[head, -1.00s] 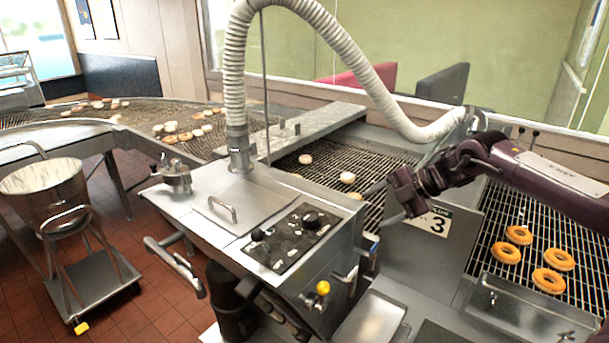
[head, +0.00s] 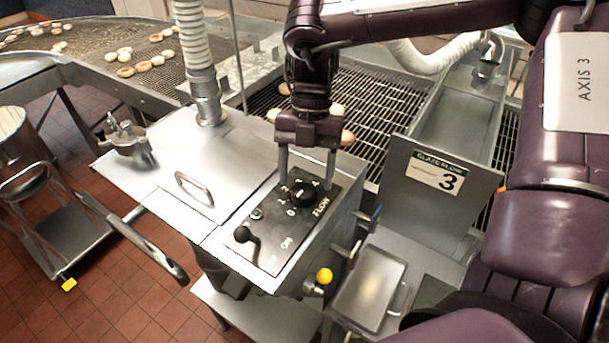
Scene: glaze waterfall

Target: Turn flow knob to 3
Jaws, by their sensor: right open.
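The black round flow knob (head: 303,192) sits on the dark control panel (head: 275,262) on top of the steel glaze machine, with white numbers around it and FLOW printed beside it. Its pointer setting is too small to read surely. My right gripper (head: 306,182) points down over the panel, its two fingers apart, one on each side of the knob. I cannot tell whether the fingers touch it. A sign (head: 437,173) headed GLAZE FLOW shows a large 3. My left gripper is not in view.
A black lever switch (head: 246,236) is on the same panel. A lid handle (head: 195,188) stands to the left, a yellow ball knob (head: 324,275) at the front. A white ribbed hose (head: 195,45) rises behind. A conveyor with doughnuts (head: 140,66) runs at the back left.

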